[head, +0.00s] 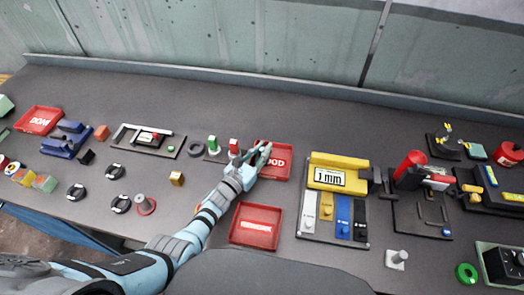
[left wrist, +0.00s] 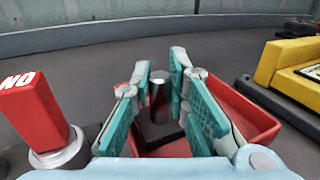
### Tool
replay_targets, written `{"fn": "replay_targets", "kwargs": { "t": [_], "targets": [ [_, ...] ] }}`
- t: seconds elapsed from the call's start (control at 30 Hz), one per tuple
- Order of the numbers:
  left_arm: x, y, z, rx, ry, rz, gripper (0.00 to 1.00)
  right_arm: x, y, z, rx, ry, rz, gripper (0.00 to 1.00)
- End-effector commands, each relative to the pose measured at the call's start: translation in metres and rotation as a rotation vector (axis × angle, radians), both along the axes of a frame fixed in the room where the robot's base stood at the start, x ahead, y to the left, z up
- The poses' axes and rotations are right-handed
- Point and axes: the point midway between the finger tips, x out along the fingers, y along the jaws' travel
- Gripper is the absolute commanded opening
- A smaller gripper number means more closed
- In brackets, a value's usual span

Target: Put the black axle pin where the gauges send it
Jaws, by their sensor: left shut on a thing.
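The black axle pin (left wrist: 159,95), a dark metallic cylinder on a black square base (left wrist: 158,130), stands upright between the fingers of my left gripper (left wrist: 160,88). In the head view my left gripper (head: 261,154) is shut on it at the red tray (head: 284,172), whose label shows "OOD" beside the fingers. The tray's walls also show around the pin in the left wrist view (left wrist: 258,122). I cannot tell whether the base touches the tray floor. The pin is hidden by the gripper in the head view. My right gripper is not in view.
A red gauge (head: 234,146) marked "NO" in the left wrist view and a green gauge (head: 212,143) stand left of my gripper. A second red tray (head: 256,243) lies in front. A yellow "1 mm" block (head: 340,162) stands right. The bench behind is clear.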

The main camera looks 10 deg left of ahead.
Motion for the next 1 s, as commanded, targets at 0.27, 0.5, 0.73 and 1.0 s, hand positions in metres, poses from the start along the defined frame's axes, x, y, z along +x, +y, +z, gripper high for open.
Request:
{"fn": "replay_targets", "kwargs": {
  "t": [0.27,0.5,0.73,1.0],
  "targets": [
    [0.000,0.000,-0.002,0.000,0.001,0.000,0.35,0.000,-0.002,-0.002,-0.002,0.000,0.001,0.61],
    [0.000,0.000,-0.001,-0.001,0.001,0.000,0.35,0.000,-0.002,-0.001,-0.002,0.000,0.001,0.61],
    [-0.034,0.014,0.005,0.001,0.004,0.001,0.35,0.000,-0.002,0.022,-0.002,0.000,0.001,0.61],
    [-0.069,0.029,0.003,0.000,0.001,0.000,0.35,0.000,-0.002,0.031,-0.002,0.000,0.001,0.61]
  ]
}}
